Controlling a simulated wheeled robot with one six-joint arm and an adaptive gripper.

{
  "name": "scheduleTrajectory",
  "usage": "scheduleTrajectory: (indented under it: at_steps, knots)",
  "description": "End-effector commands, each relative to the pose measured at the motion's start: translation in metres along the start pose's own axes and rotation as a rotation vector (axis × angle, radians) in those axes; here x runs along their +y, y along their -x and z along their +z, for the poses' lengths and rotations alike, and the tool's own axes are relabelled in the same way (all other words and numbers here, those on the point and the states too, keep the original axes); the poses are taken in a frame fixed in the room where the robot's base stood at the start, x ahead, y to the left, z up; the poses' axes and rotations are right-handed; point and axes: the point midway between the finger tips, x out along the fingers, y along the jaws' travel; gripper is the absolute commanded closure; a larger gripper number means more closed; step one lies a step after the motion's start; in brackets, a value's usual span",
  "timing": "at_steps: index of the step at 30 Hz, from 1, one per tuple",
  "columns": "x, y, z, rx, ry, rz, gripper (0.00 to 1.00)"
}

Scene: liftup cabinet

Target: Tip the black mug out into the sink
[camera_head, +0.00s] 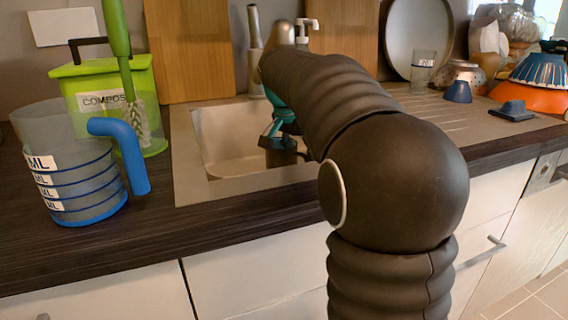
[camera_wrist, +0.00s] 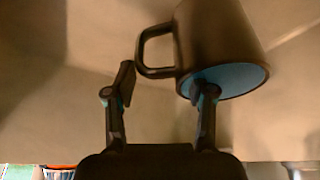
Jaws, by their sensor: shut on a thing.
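The black mug (camera_wrist: 222,42) fills the upper right of the wrist view, tilted, with a blue round end face (camera_wrist: 232,80); I cannot tell if that face is its base or its inside. Its handle points left, above the gap between my fingers. My gripper (camera_wrist: 165,82) is shut on the mug, with the right finger against it over the blue face; the left finger's contact is unclear. In the head view my gripper (camera_head: 279,132) is over the sink (camera_head: 225,150), and the dark mug (camera_head: 281,157) is partly visible below it. My arm hides the sink's right part.
A blue-handled measuring jug (camera_head: 75,180) and a green compost bin (camera_head: 105,90) stand left of the sink. The tap (camera_head: 255,45) and cutting boards (camera_head: 190,45) are behind. A ribbed drainer (camera_head: 450,110), a blue cup (camera_head: 458,91) and bowls are on the right.

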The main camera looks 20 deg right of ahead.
Motion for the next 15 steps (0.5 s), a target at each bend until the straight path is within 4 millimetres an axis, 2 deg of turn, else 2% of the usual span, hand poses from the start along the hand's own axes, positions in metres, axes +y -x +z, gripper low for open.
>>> scheduleTrajectory:
  at_steps: [1,7,15]
  knots:
    - [-0.0005,-0.0004,0.0004,-0.001,0.001,-0.001,0.48]
    - [-0.0007,-0.0005,0.0006,-0.001,0.001,-0.001,0.98]
    - [-0.0007,0.0033,-0.0012,0.001,0.000,-0.003,1.00]
